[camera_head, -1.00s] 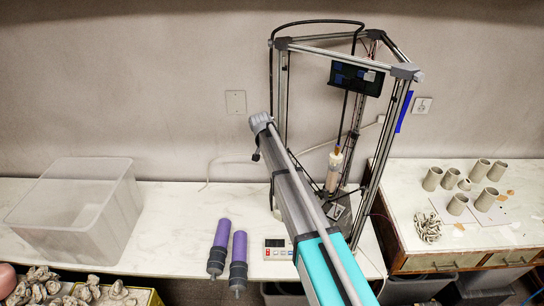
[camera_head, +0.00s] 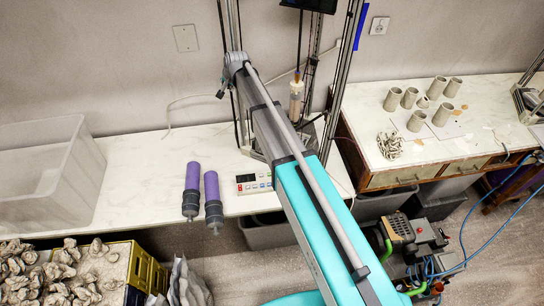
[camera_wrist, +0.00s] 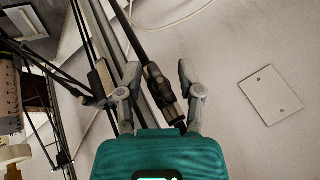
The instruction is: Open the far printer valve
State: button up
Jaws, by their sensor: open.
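The delta printer's frame (camera_head: 347,75) stands on the white table, its top cut off in the head view. My gripper (camera_wrist: 160,78) is beside the printer's left post; its grey end also shows in the head view (camera_head: 234,64). In the wrist view its two fingers are apart. A dark valve-like fitting (camera_wrist: 160,88) on a black hose lies between the fingers, with no clear grip on it. I cannot tell whether a finger touches it. A small dark piece (camera_head: 221,93) shows just below the gripper in the head view.
Two purple cylinders (camera_head: 192,188) and a control box (camera_head: 253,183) are on the table. A clear bin (camera_head: 65,180) stands at left. Clay cups (camera_head: 410,97) stand on the right-hand table. A compressor (camera_head: 405,240) is on the floor. A wall plate (camera_wrist: 270,95) is near the gripper.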

jog(key=shift+f+m+t+y+b, duration=0.1)
jog(key=shift+m+t+y+b, duration=0.35)
jog(key=shift+y+b, duration=1)
jog(key=shift+f+m+t+y+b, duration=0.15)
jog(key=shift+t+y+b, duration=0.5)
jog(key=shift+y+b, duration=0.75)
jog(key=t+y+b, duration=0.1)
jog(key=b, duration=0.2)
jog(key=m+t+y+b, duration=0.1)
jog(key=y+b, duration=0.1)
jog(key=b, duration=0.1)
jog(key=shift+y+b, duration=0.25)
jog(key=shift+b, duration=0.05)
jog(key=m+t+y+b, duration=0.1)
jog(key=b, duration=0.1)
jog(key=shift+r+b, duration=0.1)
jog(key=shift+b, duration=0.3)
jog(key=shift+d+y, duration=0.1)
jog(key=shift+y, duration=0.2)
jog(key=v, duration=1.4)
jog(key=s+d+f+n+g+h, duration=0.2)
jog(key=s+f+n+g+h, duration=0.1)
jog(key=s+f, duration=0.3)
jog(key=s+d+f+n+g+h, duration=0.2)
jog(key=s+f, duration=0.5)
jog(key=s, duration=0.4)
jog(key=shift+f+n+g+h+p, duration=0.2)
jog(key=shift+n+g+h+p, duration=0.25)
jog(key=shift+n+g+h, duration=0.7)
